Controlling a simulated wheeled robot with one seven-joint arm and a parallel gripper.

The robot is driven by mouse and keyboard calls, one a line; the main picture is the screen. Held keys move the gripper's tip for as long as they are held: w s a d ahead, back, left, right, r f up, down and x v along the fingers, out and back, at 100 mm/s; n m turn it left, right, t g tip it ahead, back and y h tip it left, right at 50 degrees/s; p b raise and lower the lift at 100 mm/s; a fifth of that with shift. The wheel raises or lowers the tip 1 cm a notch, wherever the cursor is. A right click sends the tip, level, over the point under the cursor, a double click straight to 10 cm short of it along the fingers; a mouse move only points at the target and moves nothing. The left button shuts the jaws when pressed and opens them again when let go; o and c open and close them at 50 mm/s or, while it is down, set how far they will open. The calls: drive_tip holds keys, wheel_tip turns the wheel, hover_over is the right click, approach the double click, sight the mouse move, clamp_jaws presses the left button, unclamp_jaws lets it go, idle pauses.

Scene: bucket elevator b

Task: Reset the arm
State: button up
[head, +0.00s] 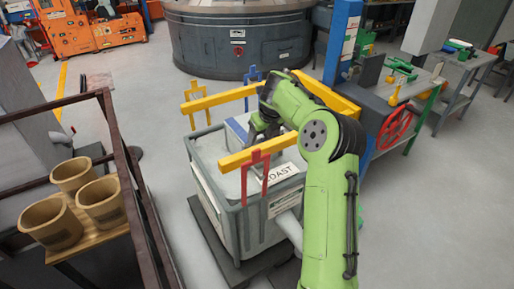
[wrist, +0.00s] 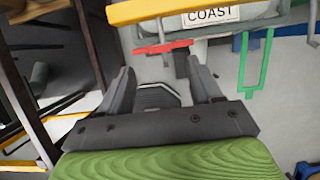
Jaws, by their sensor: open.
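My green arm reaches forward over a grey bin (head: 225,185) in the head view. My gripper (head: 262,125) is at the bin's upper part, partly hidden by the arm. In the wrist view my gripper (wrist: 160,85) has its two dark fingers well apart, with nothing held between them.
Yellow bars on red and blue brackets (head: 258,151) surround the bin top. A brown-framed rack with several tan buckets (head: 100,203) stands at left. A workbench with a red handwheel (head: 394,127) stands at right. Open floor (head: 440,220) lies at lower right.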

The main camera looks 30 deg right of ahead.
drive_tip(key=shift+v, duration=1.75)
drive_tip(key=s+a+r+n+h, duration=0.1)
drive_tip(key=s+a+r+n, duration=0.4)
drive_tip(key=s+a+n, duration=0.4)
drive_tip(key=s+a+r+n+h, duration=0.2)
drive_tip(key=s+a+r+n, duration=0.3)
drive_tip(key=n, duration=0.5)
drive_tip(key=s+a+f+n+y, duration=0.1)
drive_tip(key=s+a+f+n, duration=0.2)
drive_tip(key=s+n, duration=0.5)
drive_tip(key=s+a+f+n+t+y, duration=0.1)
drive_tip(key=s+a+f+n, duration=0.2)
drive_tip(key=s+n, duration=0.5)
drive_tip(key=s, duration=0.3)
drive_tip(key=shift+s+n+y+b, duration=0.3)
drive_tip(key=shift+s+y+b, duration=0.1)
